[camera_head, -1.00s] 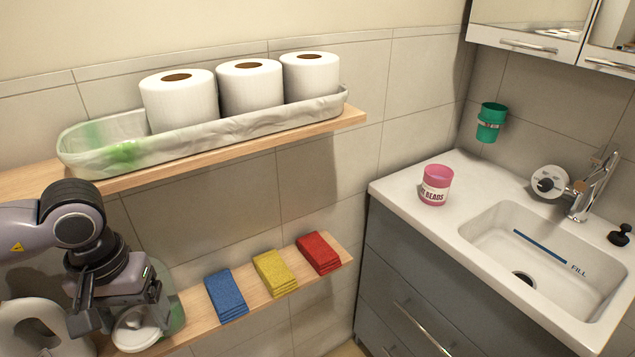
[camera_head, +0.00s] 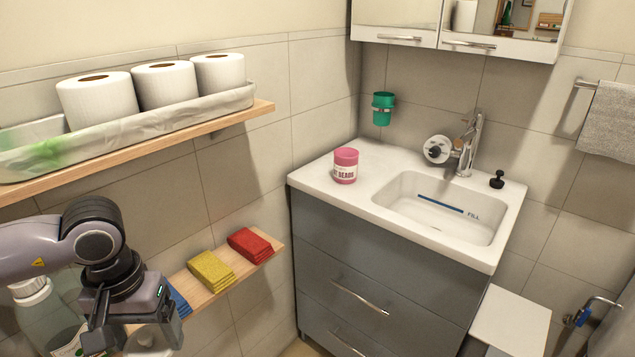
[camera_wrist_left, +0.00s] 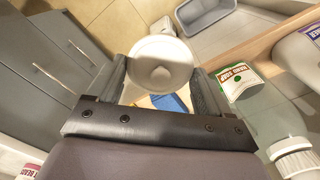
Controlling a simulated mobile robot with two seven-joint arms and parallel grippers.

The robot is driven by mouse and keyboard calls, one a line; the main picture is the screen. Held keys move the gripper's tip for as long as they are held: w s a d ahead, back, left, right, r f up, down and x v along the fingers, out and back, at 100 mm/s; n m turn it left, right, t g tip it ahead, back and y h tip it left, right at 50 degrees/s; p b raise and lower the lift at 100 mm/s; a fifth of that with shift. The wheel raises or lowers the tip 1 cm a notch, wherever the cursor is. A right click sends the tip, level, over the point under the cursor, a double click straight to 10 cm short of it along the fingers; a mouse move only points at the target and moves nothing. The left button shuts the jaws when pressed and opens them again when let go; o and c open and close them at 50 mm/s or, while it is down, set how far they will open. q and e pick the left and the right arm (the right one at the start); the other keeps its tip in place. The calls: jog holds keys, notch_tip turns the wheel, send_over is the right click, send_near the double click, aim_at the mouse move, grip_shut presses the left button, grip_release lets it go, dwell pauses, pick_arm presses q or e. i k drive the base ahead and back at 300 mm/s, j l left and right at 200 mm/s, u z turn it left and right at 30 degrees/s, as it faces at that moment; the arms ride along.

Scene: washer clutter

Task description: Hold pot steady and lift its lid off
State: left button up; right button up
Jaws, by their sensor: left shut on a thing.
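My left gripper (camera_head: 138,325) is at the lower left of the head view, beside the lower shelf. Its fingers are shut on a white round pot (camera_wrist_left: 165,50). In the left wrist view the pot's white lid (camera_wrist_left: 158,74) with a small central knob sits between the two fingers (camera_wrist_left: 160,90). The lid also shows under the gripper in the head view (camera_head: 150,342). The pot's body is mostly hidden, and I cannot see a gap between lid and pot. My right gripper is not in view.
The lower shelf holds yellow (camera_head: 211,270) and red cloths (camera_head: 250,244) and a partly hidden blue one. A bottle (camera_head: 48,315) stands near my left arm. A pink jar (camera_head: 345,165) stands on the washbasin counter (camera_head: 320,180), with clear room around it. Paper rolls (camera_head: 165,90) fill the upper shelf.

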aim_at(347, 160)
jog(key=k+j+z, duration=0.15)
jog(key=z, duration=0.6)
jog(key=i+z, duration=0.15)
jog(key=z, duration=0.2)
jog(key=i+j+z, duration=0.1)
jog(key=z, duration=0.3)
jog(key=i+j+z, duration=0.2)
jog(key=i+j, duration=0.6)
jog(key=i, duration=0.15)
